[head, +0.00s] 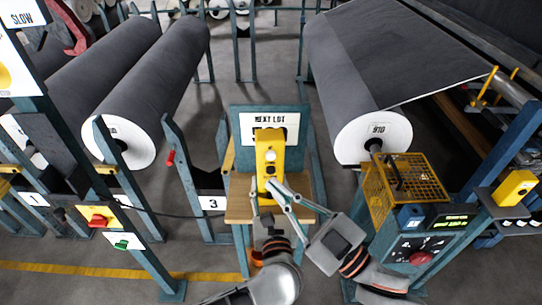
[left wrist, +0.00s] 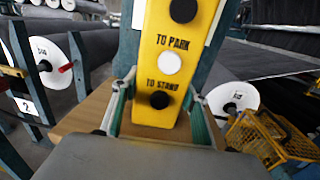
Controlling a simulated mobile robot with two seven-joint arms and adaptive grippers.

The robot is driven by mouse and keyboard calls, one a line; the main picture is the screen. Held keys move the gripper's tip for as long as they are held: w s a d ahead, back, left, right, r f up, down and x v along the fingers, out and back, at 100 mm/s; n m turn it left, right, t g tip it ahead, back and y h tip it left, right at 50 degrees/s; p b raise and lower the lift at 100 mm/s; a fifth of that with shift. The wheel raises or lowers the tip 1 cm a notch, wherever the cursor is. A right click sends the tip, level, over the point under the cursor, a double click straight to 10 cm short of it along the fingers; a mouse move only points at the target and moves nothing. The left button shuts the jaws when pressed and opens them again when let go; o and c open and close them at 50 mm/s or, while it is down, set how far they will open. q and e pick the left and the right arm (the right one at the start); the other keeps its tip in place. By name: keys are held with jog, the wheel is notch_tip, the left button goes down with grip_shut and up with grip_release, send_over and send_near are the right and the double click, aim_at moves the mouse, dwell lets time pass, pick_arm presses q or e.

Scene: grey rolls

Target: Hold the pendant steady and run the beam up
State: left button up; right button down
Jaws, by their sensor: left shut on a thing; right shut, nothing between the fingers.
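The yellow pendant (head: 270,153) stands upright in front of the NEXT LOT board. In the left wrist view the pendant (left wrist: 187,25) shows a black button at top, a white button below TO PARK and a black button below TO STAND. My left gripper (head: 267,207) is shut on its lower end, one finger on each side. My right gripper (head: 274,184) is shut and empty; its tips overlap the pendant's lower part in the head view. Whether they touch it I cannot tell. A dark grey beam roll (head: 345,85) with a white end disc is at right.
Two more grey rolls (head: 160,85) lie at left between teal stands. A yellow mesh guard (head: 412,180) and a control box (head: 425,245) with a red button stand at right. A wooden shelf (head: 240,205) is under the pendant. A red-and-yellow switch (head: 97,217) is at left.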

pick_arm(q)
jog(key=o, duration=1.7)
jog(key=s+d, duration=0.1)
jog(key=s, duration=1.1)
jog(key=shift+d, duration=0.15)
